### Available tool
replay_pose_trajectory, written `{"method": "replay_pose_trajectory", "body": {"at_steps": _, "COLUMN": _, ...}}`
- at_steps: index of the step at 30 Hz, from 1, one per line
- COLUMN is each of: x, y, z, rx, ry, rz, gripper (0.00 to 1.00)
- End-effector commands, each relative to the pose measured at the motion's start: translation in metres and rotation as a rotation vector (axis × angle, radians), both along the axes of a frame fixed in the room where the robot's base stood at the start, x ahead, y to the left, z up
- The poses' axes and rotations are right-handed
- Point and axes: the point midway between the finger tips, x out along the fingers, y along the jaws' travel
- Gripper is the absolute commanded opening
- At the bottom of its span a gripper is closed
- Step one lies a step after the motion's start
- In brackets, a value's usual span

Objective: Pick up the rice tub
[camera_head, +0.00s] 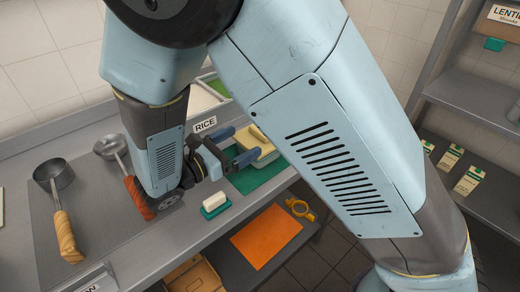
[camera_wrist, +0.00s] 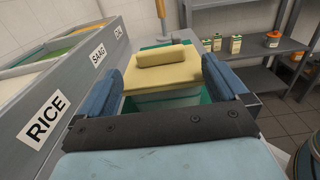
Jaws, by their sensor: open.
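A pale tub with a yellow lid (camera_wrist: 150,76) and a raised yellow bar handle stands on a green mat (camera_head: 262,177). No label shows on the tub; a RICE sign (camera_wrist: 44,121) is on the pan unit to its left. In the head view the tub (camera_head: 266,152) is partly hidden behind my gripper and arm. My gripper (camera_head: 246,145) is open and empty. In the wrist view its two blue fingers stand left and right of the tub, whose lid shows between and beyond them. I cannot tell whether either finger touches it.
Two ladles (camera_head: 63,222) lie on a dark mat at the left. A white block on a green base (camera_head: 215,203) sits near the counter edge. An orange sheet (camera_head: 266,236) and a yellow ring (camera_head: 300,208) lie on the lower shelf. Metal shelving (camera_head: 478,112) stands at the right.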

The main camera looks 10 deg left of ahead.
Motion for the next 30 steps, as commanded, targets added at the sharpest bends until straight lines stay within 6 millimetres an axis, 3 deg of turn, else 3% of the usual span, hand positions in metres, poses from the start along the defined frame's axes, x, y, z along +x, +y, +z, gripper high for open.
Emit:
{"method": "replay_pose_trajectory", "body": {"at_steps": 8, "x": 0.011, "y": -0.010, "z": 0.001, "rx": 0.000, "ry": -0.001, "rz": -0.004, "gripper": 1.00}}
{"method": "replay_pose_trajectory", "body": {"at_steps": 19, "x": 0.049, "y": -0.043, "z": 0.001, "rx": -0.001, "ry": -0.001, "rz": -0.005, "gripper": 1.00}}
{"method": "replay_pose_trajectory", "body": {"at_steps": 27, "x": 0.053, "y": -0.046, "z": 0.001, "rx": 0.001, "ry": -0.001, "rz": -0.003, "gripper": 1.00}}
{"method": "replay_pose_trajectory", "body": {"at_steps": 30, "x": 0.053, "y": -0.046, "z": 0.001, "rx": 0.001, "ry": -0.001, "rz": -0.003, "gripper": 0.91}}
